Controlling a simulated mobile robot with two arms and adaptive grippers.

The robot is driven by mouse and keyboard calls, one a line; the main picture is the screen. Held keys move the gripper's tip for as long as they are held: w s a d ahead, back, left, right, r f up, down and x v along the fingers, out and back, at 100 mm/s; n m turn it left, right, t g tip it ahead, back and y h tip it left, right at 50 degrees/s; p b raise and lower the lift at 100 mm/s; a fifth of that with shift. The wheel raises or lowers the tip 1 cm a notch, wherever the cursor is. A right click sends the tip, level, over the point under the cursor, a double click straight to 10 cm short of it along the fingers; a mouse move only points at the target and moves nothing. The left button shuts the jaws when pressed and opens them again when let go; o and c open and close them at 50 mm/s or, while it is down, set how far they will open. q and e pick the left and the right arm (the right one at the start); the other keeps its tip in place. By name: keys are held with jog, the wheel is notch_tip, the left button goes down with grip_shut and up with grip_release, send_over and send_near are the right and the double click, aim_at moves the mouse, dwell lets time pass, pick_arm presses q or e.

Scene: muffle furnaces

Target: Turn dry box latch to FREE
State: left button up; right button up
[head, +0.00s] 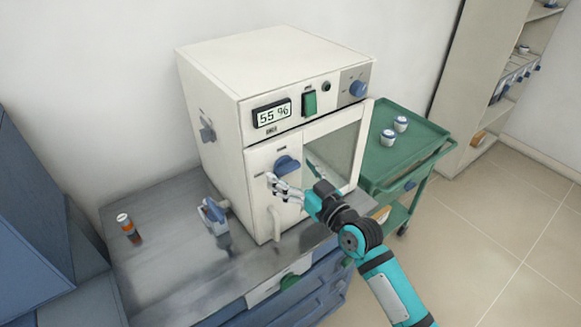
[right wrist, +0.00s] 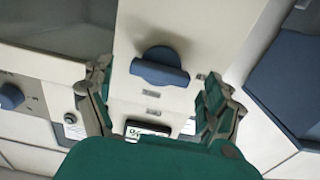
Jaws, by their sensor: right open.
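The white dry box (head: 213,75) stands on the grey bench, its display (head: 271,114) reading 55 %. Its blue latch (head: 287,164) is on the narrow front panel left of the glass door; it also shows in the right wrist view (right wrist: 160,66) as a rounded knob with a straight bar. Small labels sit around it, too small to read. My right gripper (head: 277,187) is open and empty, just below the latch in the head view. In the right wrist view its fingers are spread to both sides of the latch, apparently not touching it. My left gripper is out of view.
A white handle (head: 274,223) is below the latch. A blue-grey tool (head: 216,221) and a small orange-and-white bottle (head: 128,227) stand on the bench (head: 165,270). A green cart (head: 415,143) with two white jars stands right of the box. Shelves (head: 496,75) are farther right.

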jog(key=shift+w+a, duration=0.35)
jog(key=shift+w, duration=0.1)
jog(key=c, duration=1.2)
